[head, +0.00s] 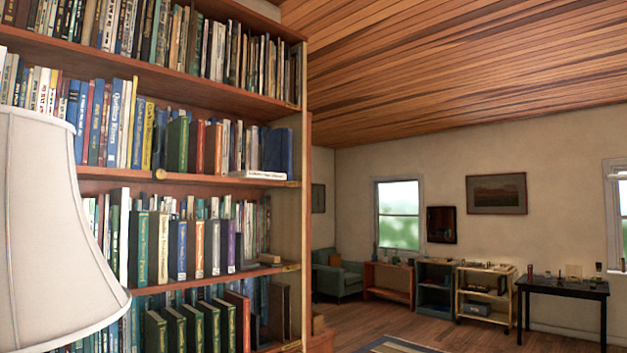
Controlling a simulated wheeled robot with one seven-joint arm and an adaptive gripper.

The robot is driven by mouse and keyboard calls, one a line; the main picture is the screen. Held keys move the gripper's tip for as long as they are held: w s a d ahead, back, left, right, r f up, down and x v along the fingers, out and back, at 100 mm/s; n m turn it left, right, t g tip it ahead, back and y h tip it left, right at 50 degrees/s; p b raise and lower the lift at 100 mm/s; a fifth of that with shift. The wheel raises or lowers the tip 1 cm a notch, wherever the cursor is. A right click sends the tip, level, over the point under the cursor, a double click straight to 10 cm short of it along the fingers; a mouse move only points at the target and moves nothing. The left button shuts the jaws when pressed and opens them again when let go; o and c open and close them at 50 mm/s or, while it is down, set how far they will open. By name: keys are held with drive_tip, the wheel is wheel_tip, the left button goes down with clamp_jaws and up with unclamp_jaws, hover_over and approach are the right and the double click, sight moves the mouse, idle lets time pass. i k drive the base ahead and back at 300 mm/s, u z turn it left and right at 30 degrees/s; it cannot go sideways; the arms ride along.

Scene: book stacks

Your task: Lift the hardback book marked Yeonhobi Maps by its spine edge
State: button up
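A tall wooden bookcase (297,210) fills the left of the head view, with several shelves of upright books. I cannot pick out a book marked Yeonhobi Maps, because most spine lettering is too small to read. A blue book (278,152) stands at the right end of one shelf, above a white book (257,174) lying flat at the shelf edge. Dark green books (155,331) stand on the lowest visible shelf. My gripper is not in view.
A cream lampshade (45,230) stands close at the lower left and hides part of the shelves. Across the room are a teal armchair (345,278), low carts (485,300) and a black table (562,290). Wooden floor (450,333) shows at the lower right.

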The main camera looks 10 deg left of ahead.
sight(255, 174)
drive_tip(key=z, duration=0.15)
drive_tip(key=i, duration=0.8)
drive_tip(key=u, duration=0.6)
drive_tip(key=i, duration=0.55)
drive_tip(key=u, duration=0.35)
